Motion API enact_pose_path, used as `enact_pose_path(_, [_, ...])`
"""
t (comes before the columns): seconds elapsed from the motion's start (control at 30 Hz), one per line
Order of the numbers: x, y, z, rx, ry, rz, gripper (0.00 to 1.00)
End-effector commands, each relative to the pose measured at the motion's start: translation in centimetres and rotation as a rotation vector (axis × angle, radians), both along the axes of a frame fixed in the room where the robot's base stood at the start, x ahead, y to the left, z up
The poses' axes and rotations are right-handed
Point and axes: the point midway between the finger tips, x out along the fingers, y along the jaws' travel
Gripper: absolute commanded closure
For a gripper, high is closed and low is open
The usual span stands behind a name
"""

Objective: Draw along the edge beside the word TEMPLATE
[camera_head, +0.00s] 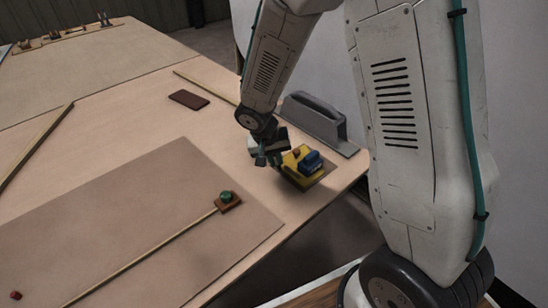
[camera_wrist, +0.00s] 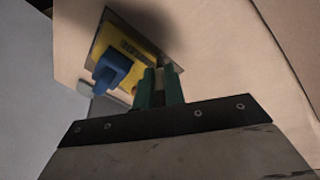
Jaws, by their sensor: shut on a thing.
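My gripper (camera_head: 268,158) is low over the right part of the table. A yellow block (camera_wrist: 133,48) with a blue part (camera_wrist: 110,70) is just beyond the fingers. Dark marks on the yellow face are too small to read. In the head view the yellow block (camera_head: 291,164) and its blue part (camera_head: 311,161) are right beside my gripper, near the table's right edge. I cannot make out the word TEMPLATE anywhere.
A large thin brown panel (camera_head: 130,225) lies on the table, with a thin strip (camera_head: 150,257) and a green-knobbed brown block (camera_head: 228,201) on it. A grey handled tool (camera_head: 318,122) stands behind my gripper. A dark red block (camera_head: 188,99) lies further left.

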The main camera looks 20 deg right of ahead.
Motion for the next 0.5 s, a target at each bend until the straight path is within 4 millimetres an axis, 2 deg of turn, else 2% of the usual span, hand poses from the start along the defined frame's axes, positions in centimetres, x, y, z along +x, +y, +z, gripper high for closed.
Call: enact_pose_path(0.5, [-1.4, -0.5, 0.1, -0.001, 0.001, 0.0, 1.0])
